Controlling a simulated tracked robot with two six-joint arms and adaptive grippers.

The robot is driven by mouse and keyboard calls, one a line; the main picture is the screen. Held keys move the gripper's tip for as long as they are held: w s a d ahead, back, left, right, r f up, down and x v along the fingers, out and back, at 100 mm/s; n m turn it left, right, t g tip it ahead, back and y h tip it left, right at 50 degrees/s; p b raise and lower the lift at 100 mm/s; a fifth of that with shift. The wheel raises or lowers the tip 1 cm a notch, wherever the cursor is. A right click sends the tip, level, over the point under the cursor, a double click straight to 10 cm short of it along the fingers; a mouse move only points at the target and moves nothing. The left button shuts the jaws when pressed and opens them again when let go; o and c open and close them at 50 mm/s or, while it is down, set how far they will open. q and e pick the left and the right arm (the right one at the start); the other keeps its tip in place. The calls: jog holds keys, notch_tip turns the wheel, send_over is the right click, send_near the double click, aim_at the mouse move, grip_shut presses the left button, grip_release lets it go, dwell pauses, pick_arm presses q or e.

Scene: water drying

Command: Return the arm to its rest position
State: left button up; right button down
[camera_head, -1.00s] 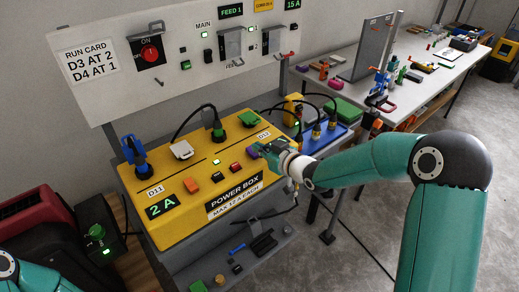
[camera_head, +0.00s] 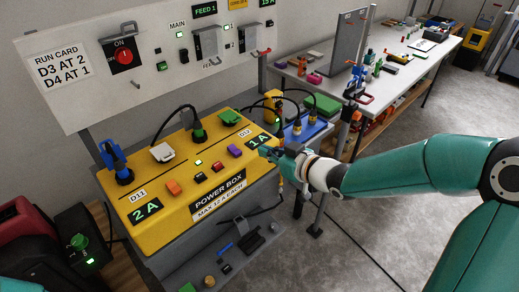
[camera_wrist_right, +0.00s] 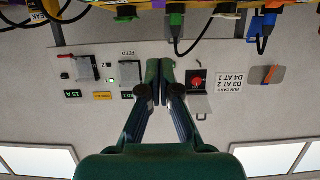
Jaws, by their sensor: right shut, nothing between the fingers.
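My right arm reaches in from the right in the head view. Its gripper (camera_head: 270,153) is at the right front edge of the yellow power box (camera_head: 165,228), close to the "1A" display (camera_head: 257,141). I cannot tell whether it touches the box. In the right wrist view the two fingers (camera_wrist_right: 166,68) are together with nothing between them, and the picture is upside down with the wall panel behind. Only a small teal part of my left arm shows at the lower left of the head view; its gripper is out of frame.
Blue (camera_head: 116,163), white (camera_head: 162,152) and green (camera_head: 198,128) connectors stand on the box, some with cables. The panel (camera_head: 75,97) is behind. A workbench (camera_head: 410,75) with tools stands at the back right. Open floor (camera_head: 375,235) lies below my right arm.

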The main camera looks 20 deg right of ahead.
jog(key=shift+a, duration=0.1)
dwell(0.4)
jog(key=s+a+f+m+g, duration=0.1)
jog(key=s+a+f+g, duration=0.15)
jog(key=f, duration=0.55)
jog(key=s+a+f+m+g, duration=0.1)
jog(key=s+a+f+g, duration=0.15)
jog(key=f, duration=0.45)
jog(key=s+a+f+g, duration=0.15)
jog(key=a+f, duration=0.25)
jog(key=f, duration=0.4)
jog(key=s+a+f+m+g, duration=0.1)
jog(key=s+f+m+g, duration=0.1)
jog(key=s+f, duration=0.4)
jog(key=s+f+m+g+h, duration=0.1)
jog(key=s+f+g, duration=0.3)
jog(key=s, duration=0.8)
notch_tip(320, 180, down, 2)
jog(key=shift+a+f+m, duration=0.15)
jog(key=shift+a+m, duration=0.25)
jog(key=shift+m, duration=0.2)
